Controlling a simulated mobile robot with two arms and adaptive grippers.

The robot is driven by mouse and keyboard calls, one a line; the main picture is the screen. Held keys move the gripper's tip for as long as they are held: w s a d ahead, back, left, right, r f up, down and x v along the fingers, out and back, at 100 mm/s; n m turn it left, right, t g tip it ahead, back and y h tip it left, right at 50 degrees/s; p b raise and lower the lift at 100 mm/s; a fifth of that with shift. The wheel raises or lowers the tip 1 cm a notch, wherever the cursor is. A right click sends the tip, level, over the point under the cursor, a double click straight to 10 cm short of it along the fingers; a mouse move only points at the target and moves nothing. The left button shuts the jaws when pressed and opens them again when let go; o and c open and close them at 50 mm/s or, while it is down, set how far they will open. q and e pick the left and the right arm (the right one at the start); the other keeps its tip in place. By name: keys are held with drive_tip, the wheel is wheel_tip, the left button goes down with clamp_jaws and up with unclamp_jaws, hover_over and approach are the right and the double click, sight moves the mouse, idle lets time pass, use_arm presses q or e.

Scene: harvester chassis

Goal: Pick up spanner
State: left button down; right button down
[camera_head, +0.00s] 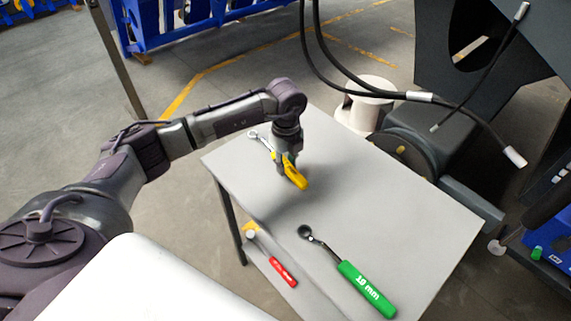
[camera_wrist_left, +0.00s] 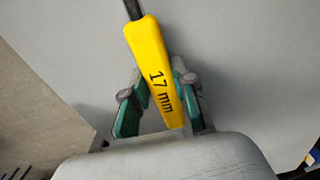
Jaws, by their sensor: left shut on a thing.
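A spanner with a yellow handle (camera_head: 297,178) shows over the grey table (camera_head: 400,205), with its metal end at the upper left, past my gripper. In the left wrist view, its handle (camera_wrist_left: 152,60) reads "17 mm" and lies between the two fingers. My left gripper (camera_head: 286,168) points down and is shut on this handle; its fingers also show in the left wrist view (camera_wrist_left: 160,98). The gripper hides part of the handle. I cannot tell whether the spanner touches the tabletop. My right gripper is not in view.
A green-handled tool (camera_head: 366,290) marked "19 mm" lies at the table's front. A red-handled tool (camera_head: 283,271) lies lower, seemingly on a shelf below. Black cables (camera_head: 385,93) hang beyond the table, near dark machinery (camera_head: 430,140) at the right. The tabletop's middle is clear.

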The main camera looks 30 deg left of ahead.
use_arm(q)
wheel_tip(320, 180, up, 4)
drive_tip(key=shift+w+f, duration=0.1)
drive_tip(key=w+d+r+b, duration=0.2)
drive_tip(key=w+d+r, duration=0.4)
drive_tip(key=w+d, duration=0.2)
drive_tip(key=shift+d+r, duration=0.2)
drive_tip(key=shift+r, duration=0.2)
drive_tip(key=c, duration=1.5)
unclamp_jaws()
clamp_jaws()
